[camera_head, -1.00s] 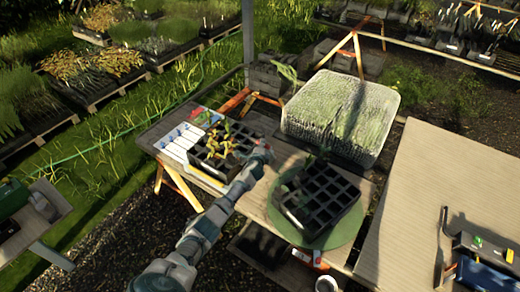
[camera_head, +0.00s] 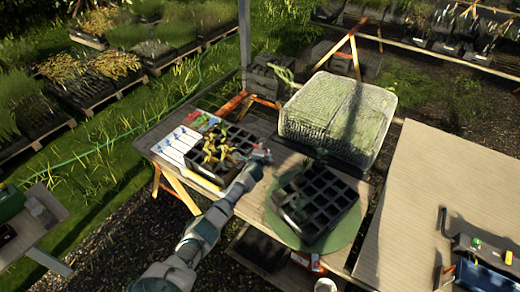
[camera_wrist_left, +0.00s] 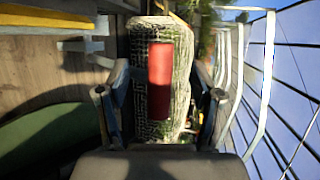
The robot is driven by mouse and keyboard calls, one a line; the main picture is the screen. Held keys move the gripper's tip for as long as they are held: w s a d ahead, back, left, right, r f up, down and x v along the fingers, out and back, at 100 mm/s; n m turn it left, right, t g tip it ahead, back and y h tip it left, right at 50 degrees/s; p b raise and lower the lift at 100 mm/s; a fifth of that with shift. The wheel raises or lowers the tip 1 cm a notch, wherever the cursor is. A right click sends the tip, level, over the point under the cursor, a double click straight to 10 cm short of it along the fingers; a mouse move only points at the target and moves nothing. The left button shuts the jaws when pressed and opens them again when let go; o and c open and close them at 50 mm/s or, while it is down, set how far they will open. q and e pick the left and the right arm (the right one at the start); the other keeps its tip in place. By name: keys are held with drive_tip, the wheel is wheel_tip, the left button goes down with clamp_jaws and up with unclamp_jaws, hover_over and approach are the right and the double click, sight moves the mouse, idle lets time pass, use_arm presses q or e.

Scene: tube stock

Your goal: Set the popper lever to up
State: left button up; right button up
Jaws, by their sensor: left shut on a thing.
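A red handle, apparently the popper lever's grip, shows in the left wrist view (camera_wrist_left: 160,79) between my two fingers. My left gripper (camera_head: 261,157) is shut on it, near the middle of the wooden bench; the fingers (camera_wrist_left: 160,92) stand either side of it in the wrist view. A small bit of red shows at the gripper tip in the head view. The rest of the lever and its pivot are hidden, so its exact angle cannot be told. My right gripper is in neither view.
A black cell tray (camera_head: 325,212) sits on a round green mat (camera_head: 344,234) right of my gripper. A seedling tray (camera_head: 215,160) stands to the left. A netted, pale block (camera_head: 340,115) stands behind.

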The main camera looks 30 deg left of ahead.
use_arm(q)
drive_tip(key=shift+r, duration=0.4)
drive_tip(key=shift+s, duration=0.1)
drive_tip(key=f+v, duration=0.1)
drive_tip(key=v, duration=1)
drive_tip(key=shift+s, duration=0.35)
drive_tip(key=shift+d, duration=0.2)
